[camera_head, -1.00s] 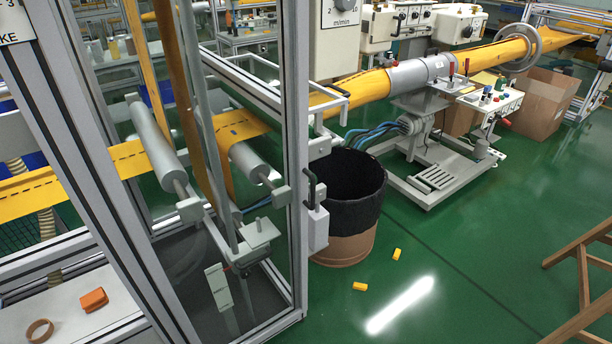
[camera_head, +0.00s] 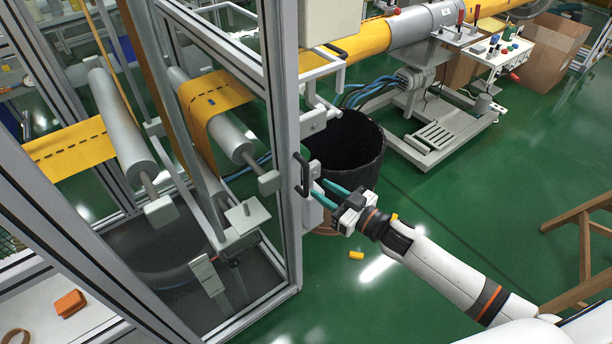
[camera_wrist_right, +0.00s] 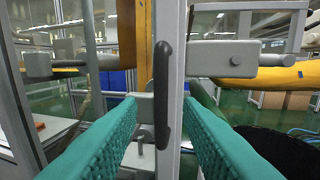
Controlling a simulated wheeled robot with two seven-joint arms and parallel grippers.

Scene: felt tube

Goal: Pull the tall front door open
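The tall front door is a clear panel in a grey metal frame (camera_head: 283,150), standing at the left of the head view. Its black upright handle (camera_head: 302,174) is on the outer frame post. In the right wrist view the handle (camera_wrist_right: 162,95) stands upright between two teal ribbed fingers. My right gripper (camera_head: 321,190) is open, its fingertips close to the handle and pointing at it. The wrist view shows gaps on both sides of the handle, so the fingers are not closed on it. My left gripper is not in view.
A black-lined bin (camera_head: 345,150) stands just behind the handle. Grey rollers (camera_head: 122,120) carry yellow felt behind the door. A wooden trestle (camera_head: 580,235) is at the right. A small yellow piece (camera_head: 356,255) lies on the green floor, which is mostly open in front.

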